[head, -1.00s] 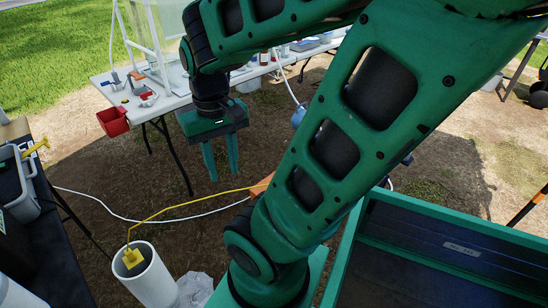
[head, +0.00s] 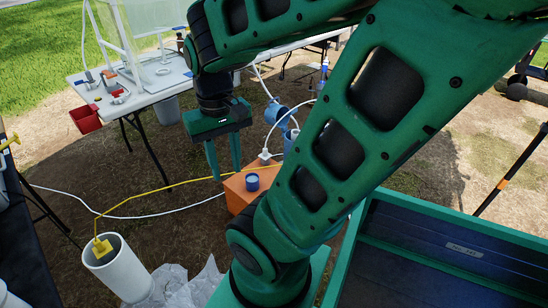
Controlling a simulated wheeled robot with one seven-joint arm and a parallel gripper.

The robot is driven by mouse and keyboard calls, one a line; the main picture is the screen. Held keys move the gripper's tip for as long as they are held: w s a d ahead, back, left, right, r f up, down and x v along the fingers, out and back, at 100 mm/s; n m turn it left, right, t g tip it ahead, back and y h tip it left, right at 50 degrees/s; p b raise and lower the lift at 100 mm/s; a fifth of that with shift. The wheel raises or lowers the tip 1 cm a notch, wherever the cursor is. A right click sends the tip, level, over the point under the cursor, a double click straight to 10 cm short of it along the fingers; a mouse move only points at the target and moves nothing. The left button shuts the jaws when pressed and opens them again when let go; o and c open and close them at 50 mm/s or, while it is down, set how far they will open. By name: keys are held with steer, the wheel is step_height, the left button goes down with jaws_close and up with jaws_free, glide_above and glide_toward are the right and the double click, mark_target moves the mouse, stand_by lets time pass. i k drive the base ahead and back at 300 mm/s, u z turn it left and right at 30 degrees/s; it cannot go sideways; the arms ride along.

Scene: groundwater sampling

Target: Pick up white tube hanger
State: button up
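I cannot single out the white tube hanger for certain in the head view. A thin white tube (head: 268,133) loops beside blue fittings (head: 277,112) behind my arm, right of the gripper, and part of that spot is hidden by the arm. My gripper (head: 227,176) points down in front of the white table, with its two green fingers apart and only ground visible between them. It is open and empty.
The white table (head: 150,93) holds tools and a clear-walled frame; a red bin (head: 86,119) hangs at its edge. An orange box (head: 238,193) with a blue cup (head: 252,182) stands below the gripper. A white cylinder (head: 120,275) holds a yellow piece. Clear plastic lies beside it.

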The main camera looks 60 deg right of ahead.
mark_target(265, 155)
steer(key=z, duration=2.5)
steer(key=k, duration=1.5)
steer(key=u, duration=0.6)
steer(key=i, duration=1.7)
steer(key=z, duration=0.05)
